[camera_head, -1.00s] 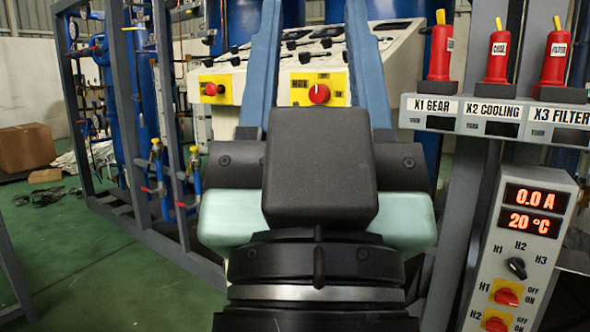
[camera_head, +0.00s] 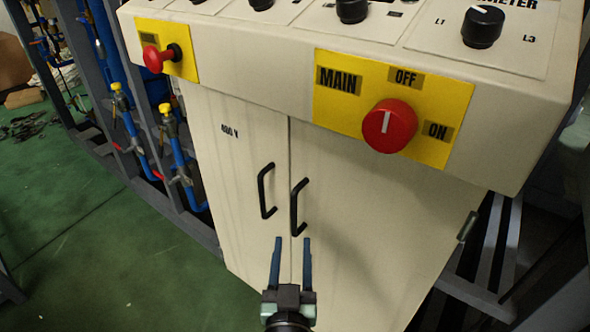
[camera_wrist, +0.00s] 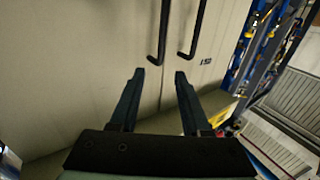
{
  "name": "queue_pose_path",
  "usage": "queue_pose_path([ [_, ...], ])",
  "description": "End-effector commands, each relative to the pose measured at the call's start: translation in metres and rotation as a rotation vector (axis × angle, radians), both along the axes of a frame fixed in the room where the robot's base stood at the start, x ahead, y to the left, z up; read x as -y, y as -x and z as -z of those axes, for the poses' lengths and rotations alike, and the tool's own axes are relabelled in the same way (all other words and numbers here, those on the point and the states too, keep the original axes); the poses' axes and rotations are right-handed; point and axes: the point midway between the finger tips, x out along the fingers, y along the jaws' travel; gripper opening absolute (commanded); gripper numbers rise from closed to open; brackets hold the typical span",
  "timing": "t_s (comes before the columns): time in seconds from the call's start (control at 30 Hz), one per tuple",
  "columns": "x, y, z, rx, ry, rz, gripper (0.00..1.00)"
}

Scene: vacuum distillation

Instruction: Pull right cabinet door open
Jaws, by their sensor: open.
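The cream cabinet's right door (camera_head: 375,225) is shut, level with the left door (camera_head: 232,165). Its black bar handle (camera_head: 294,208) stands beside the centre seam; the left door's handle (camera_head: 263,192) is just left of it. My gripper (camera_head: 292,241) is open and empty, its two blue fingers pointing at the doors just below the handles. In the wrist view, which is turned over, the right door's handle (camera_wrist: 163,30) lies ahead of the gap between my open fingers (camera_wrist: 160,74). I see no contact with it.
The control panel overhangs the doors, with a red main knob (camera_head: 390,126) and a red push button (camera_head: 158,58). Blue pipes with yellow-capped valves (camera_head: 172,130) stand at left. A grey frame (camera_head: 490,250) is at right. Green floor (camera_head: 90,220) is clear at front left.

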Motion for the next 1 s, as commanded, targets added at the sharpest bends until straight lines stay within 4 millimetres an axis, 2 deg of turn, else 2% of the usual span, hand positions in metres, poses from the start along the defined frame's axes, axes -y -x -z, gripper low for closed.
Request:
queue_pose_path([
  [0.07, -0.001, 0.002, 0.009, -0.018, 0.000, -0.003, 0.47],
  [0.17, -0.001, -0.006, 0.011, -0.019, 0.000, -0.005, 0.47],
  [0.7, 0.003, -0.095, 0.011, -0.017, 0.000, -0.003, 0.47],
  [1.0, 0.004, -0.123, 0.011, -0.018, 0.001, -0.003, 0.47],
])
